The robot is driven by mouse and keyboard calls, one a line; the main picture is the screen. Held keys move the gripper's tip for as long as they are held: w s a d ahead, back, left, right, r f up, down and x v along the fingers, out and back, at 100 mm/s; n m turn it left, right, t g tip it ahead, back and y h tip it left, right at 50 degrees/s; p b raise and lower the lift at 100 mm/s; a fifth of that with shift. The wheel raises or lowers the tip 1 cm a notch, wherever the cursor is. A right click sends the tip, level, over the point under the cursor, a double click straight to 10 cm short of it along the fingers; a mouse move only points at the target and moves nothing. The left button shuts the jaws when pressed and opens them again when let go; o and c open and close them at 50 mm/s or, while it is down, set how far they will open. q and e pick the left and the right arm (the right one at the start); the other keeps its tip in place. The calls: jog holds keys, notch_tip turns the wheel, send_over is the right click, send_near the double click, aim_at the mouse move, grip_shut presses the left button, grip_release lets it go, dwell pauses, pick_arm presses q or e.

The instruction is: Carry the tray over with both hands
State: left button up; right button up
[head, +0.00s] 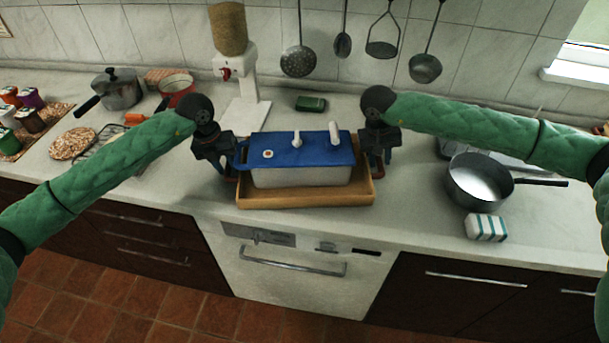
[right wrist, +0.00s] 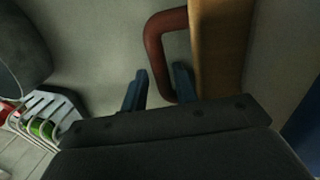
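A wooden tray (head: 300,200) sits on the light counter near its front edge. On it stands a white box with a blue lid (head: 310,150), with white items on the lid. My left gripper (head: 232,165) is at the tray's left end; the box and its own body partly hide its fingers. My right gripper (head: 379,168) is at the right end, pointing down. In the right wrist view, the right gripper's blue fingers (right wrist: 160,82) are apart, on either side of the tray's red-brown handle (right wrist: 154,45). A gap shows beside the handle bar.
A grey pan (head: 480,180) and a striped block (head: 487,228) are to the right. A white dispenser (head: 240,85) and green sponge (head: 311,104) are behind. A pot (head: 118,92) and several jars stand at the left. Clear counter lies between the tray and pan.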

pick_arm(q)
jog(key=shift+o, duration=0.6)
jog(key=shift+d+r, duration=0.1)
pick_arm(e)
jog(key=shift+o, duration=0.6)
jog(key=shift+a+r, duration=0.1)
pick_arm(q)
jog(key=shift+r, duration=0.1)
pick_arm(e)
jog(key=shift+a+r, duration=0.1)
pick_arm(q)
notch_tip(320, 180, up, 8)
jog(key=a, duration=0.1)
jog(key=shift+a+f, duration=0.2)
jog(key=shift+a, duration=0.1)
pick_arm(e)
notch_tip(320, 180, up, 12)
jog(key=a, duration=0.2)
jog(key=shift+f, duration=0.2)
pick_arm(q)
jog(key=shift+s+f, duration=0.1)
pick_arm(e)
jog(key=shift+a+f, duration=0.1)
